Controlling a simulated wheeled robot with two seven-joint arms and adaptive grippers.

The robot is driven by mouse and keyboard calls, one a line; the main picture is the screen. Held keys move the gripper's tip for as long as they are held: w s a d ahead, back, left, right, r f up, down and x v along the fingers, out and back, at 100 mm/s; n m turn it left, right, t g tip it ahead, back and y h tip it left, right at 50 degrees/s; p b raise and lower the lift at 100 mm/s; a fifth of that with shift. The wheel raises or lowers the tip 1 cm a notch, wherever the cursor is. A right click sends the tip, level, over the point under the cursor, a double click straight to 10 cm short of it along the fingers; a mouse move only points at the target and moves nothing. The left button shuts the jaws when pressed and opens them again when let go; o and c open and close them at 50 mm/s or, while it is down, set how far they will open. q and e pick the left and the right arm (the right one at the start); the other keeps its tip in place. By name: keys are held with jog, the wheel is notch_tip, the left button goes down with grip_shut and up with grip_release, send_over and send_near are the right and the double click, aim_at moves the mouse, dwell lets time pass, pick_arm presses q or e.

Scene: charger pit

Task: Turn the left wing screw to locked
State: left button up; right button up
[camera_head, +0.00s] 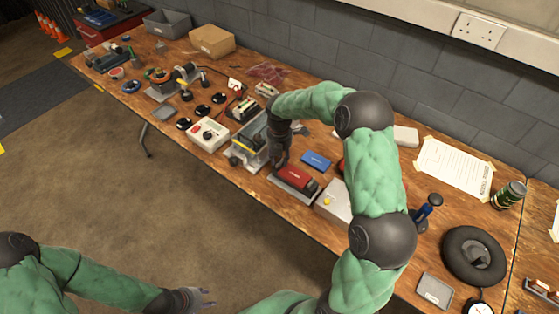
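The wing screws are too small to make out; I cannot tell which part is the left one. A grey fixture with clear sides (247,148) stands near the table's front edge. Beside it a red block (296,178) sits on a grey base. My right gripper (280,157) points down between the fixture and the red block, partly hiding the fixture's right side. Its fingers are dark and close together against the fixture, so its opening is unclear. My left gripper (208,298) is off the table, low over the floor, with its fingers apart and empty.
A white meter box (208,134) stands left of the fixture, with black discs (183,124) nearby. A black ring (460,252) lies at far right. My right arm covers the table's middle.

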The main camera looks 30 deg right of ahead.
jog(key=shift+f, duration=0.3)
grip_shut()
